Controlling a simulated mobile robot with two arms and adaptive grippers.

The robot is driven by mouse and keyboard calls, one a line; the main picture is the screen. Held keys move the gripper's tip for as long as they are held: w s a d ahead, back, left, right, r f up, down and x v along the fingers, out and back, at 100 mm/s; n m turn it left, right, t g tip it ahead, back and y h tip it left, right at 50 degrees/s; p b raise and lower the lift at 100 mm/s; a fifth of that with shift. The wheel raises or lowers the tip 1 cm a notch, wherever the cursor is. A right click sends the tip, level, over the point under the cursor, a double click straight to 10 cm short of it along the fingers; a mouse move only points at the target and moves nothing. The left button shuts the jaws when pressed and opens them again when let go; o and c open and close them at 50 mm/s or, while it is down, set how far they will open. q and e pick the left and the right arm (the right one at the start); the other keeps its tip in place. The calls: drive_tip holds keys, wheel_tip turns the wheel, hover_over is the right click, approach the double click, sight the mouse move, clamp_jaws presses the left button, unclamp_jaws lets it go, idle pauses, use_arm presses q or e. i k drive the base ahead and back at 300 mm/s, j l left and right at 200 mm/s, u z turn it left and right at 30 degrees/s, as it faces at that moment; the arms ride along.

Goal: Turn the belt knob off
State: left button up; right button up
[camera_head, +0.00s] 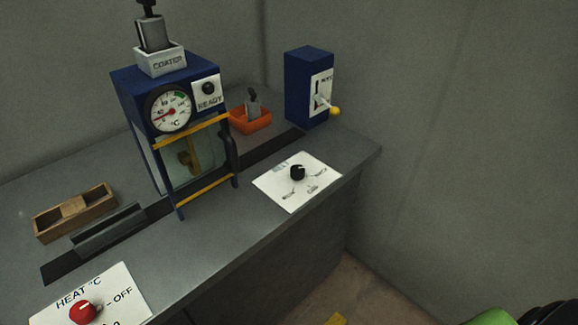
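A black knob (297,172) stands on a white label plate (318,181) on the grey counter, right of the blue coater machine. It appears to be the belt knob, but its printed labels are too small to read. Its pointer direction is not clear. A second knob, red (82,312), sits at the lower left on a white plate marked HEAT °C and OFF. Neither of my grippers shows. Only a green and black rounded part is at the bottom right corner, and nothing touches the black knob.
The blue coater (138,95) with a gauge and glass front straddles a dark belt strip (268,151). A blue lever box (303,85), an orange tray (262,127) and a wooden box (46,228) stand on the counter (225,245). The counter front near the black knob is clear.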

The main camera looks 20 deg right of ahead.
sight(297, 172)
drive_tip(key=i+l+z, duration=0.1)
drive_tip(key=l, duration=0.3)
drive_tip(key=i+l+z, duration=0.1)
drive_tip(key=l, duration=0.25)
drive_tip(key=i+l+z, duration=0.1)
drive_tip(key=l, duration=0.25)
drive_tip(key=i+l+z, duration=0.1)
drive_tip(key=i+l, duration=0.15)
drive_tip(key=l, duration=0.1)
